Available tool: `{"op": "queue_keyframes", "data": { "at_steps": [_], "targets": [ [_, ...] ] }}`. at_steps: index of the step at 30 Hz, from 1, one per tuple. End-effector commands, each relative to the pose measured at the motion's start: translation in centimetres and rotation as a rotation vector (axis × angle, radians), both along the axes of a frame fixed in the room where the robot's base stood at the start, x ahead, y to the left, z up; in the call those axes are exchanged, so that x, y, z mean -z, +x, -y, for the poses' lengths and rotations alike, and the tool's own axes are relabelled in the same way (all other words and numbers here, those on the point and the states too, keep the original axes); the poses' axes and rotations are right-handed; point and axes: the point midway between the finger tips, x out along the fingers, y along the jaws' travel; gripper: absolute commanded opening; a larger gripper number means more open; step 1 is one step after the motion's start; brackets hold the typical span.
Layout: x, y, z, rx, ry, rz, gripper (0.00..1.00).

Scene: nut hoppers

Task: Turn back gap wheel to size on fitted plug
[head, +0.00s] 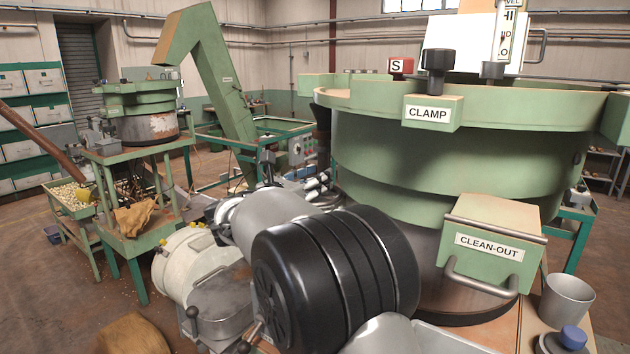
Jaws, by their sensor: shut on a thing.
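The large green bowl hopper (450,150) fills the right of the head view. A black clamp knob (434,60) stands on its rim above a plate marked CLAMP (428,113). A second dark knob or cap (493,71) shows farther right on the rim, below a level scale (507,30). A red block marked S (401,66) is at the back rim. I cannot pick out the gap wheel or the fitted plug for sure. My arm crosses the lower middle in front of the hopper. My gripper does not show.
A green CLEAN-OUT box (490,242) with grey handles juts from the hopper. A grey cup (567,301) and a blue-capped item (572,338) stand at the bench's lower right. A smaller green hopper (138,102) stands at left, with a tray of nuts (70,200). Floor shows at left.

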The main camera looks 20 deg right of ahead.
Motion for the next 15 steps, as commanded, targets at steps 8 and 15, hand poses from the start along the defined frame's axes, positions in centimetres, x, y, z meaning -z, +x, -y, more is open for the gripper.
{"op": "queue_keyframes", "data": {
  "at_steps": [8,15],
  "targets": [
    [-0.04,0.07,-0.02,0.266,0.002,-0.001,0.1],
    [-0.27,-0.11,0.07,0.434,0.0,-0.003,0.1]
  ]
}}
